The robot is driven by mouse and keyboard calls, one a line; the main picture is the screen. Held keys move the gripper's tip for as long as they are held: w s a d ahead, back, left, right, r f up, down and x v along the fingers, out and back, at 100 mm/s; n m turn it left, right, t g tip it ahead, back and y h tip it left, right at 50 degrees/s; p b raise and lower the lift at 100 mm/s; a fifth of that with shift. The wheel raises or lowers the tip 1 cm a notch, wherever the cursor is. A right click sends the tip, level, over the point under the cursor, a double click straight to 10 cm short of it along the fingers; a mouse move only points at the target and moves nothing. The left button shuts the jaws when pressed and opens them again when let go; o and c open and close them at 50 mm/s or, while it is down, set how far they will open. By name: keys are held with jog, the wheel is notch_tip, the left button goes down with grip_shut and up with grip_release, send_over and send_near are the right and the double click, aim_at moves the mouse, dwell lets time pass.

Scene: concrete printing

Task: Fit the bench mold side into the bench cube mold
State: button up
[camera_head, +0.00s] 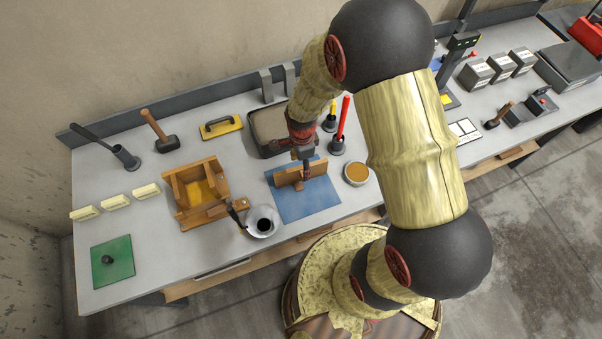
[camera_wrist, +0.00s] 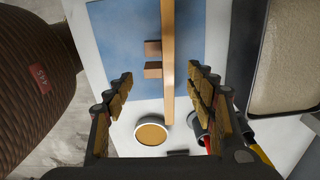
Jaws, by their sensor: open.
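The bench mold side (camera_head: 287,179) is a wooden board standing on edge on a blue mat (camera_head: 318,205). In the wrist view the mold side (camera_wrist: 167,45) shows as a narrow upright strip with two small blocks on its left face. My gripper (camera_head: 306,168) is over it, and in the wrist view my gripper (camera_wrist: 159,78) is open with the strip between its fingers, with gaps on both sides. The bench cube mold (camera_head: 174,188) is a wooden box left of the mat. Whether the fingertips reach below the board's top edge is unclear.
A white bowl with dark contents (camera_head: 262,222) stands between the mold and mat. A cup of tan material (camera_head: 356,173) is right of the mat. A grey tray (camera_head: 259,147) and red-handled tool (camera_head: 343,120) stand behind. A mallet (camera_head: 158,130) is behind the mold.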

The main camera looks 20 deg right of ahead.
notch_tip(320, 180, down, 4)
jog(key=shift+f, duration=0.2)
jog(key=shift+c, duration=0.7)
jog(key=c, duration=1.3)
jog(key=shift+r, duration=0.1)
jog(key=shift+r, duration=0.55)
jog(key=s+r, duration=0.8)
jog(key=s, duration=0.1)
jog(key=s+r, duration=0.3)
jog(key=s, duration=0.2)
jog(key=shift+s+d+r, duration=0.1)
jog(key=shift+s+r, duration=0.05)
jog(key=shift+r, duration=0.25)
